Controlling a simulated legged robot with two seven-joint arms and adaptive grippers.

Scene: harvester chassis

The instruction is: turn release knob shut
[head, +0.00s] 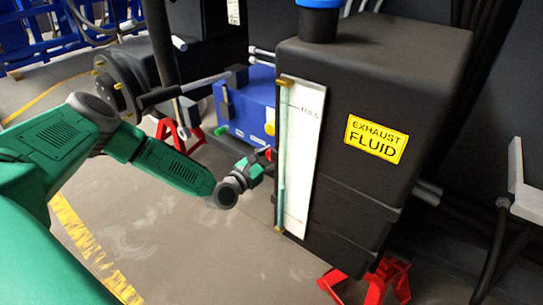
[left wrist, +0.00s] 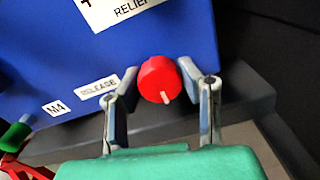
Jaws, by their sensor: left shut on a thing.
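The red release knob (left wrist: 159,79) is on the face of a blue box (left wrist: 200,30), beside a "RELEASE" label (left wrist: 99,87). A pale pointer mark on the knob points down and slightly right in the left wrist view. My left gripper (left wrist: 158,74) is shut on the knob, one finger on each side. In the head view the left gripper (head: 263,161) reaches the lower right of the blue box (head: 247,105), where the knob is mostly hidden beside the black tank. My right gripper is not in view.
The black exhaust fluid tank (head: 400,90) with its sight gauge (head: 299,155) stands close to the right of my left gripper. Red stands (head: 372,283) are on the floor. A green knob (left wrist: 15,136) sits left of the "M4" label (left wrist: 56,107). The floor at lower middle is clear.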

